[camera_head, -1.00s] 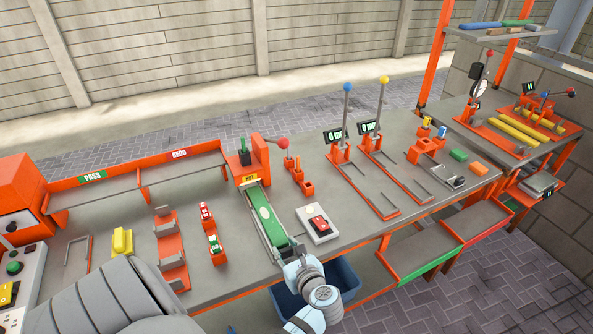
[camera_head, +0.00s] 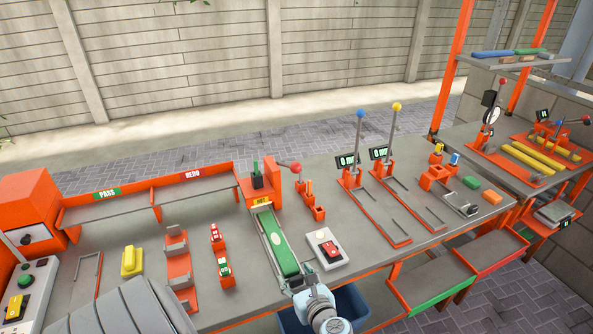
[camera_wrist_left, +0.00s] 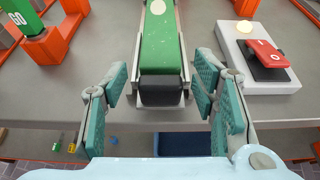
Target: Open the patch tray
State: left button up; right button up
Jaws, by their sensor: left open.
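The patch tray appears to be the long green strip (camera_head: 281,247) with a pale oval mark, lying in a narrow grey channel under the orange HOT press. In the left wrist view the green strip (camera_wrist_left: 162,45) ends in a black block (camera_wrist_left: 161,88) at the table's front edge. My left gripper (camera_head: 303,281) is at this front end. In the left wrist view my left gripper (camera_wrist_left: 162,82) is open, with one teal-padded finger on each side of the block and a gap on both sides. My right gripper is not in view.
A white box with a red switch (camera_head: 330,249) stands close to the right of the channel. An orange rack with small red and green pieces (camera_head: 224,268) is to the left. The orange press (camera_head: 259,185) with a red-knobbed lever stands at the back. A blue bin (camera_head: 352,306) is below.

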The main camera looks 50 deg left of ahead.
pick_arm(q)
notch_tip(320, 180, up, 10)
jog(key=shift+f, duration=0.1)
dwell(0.5)
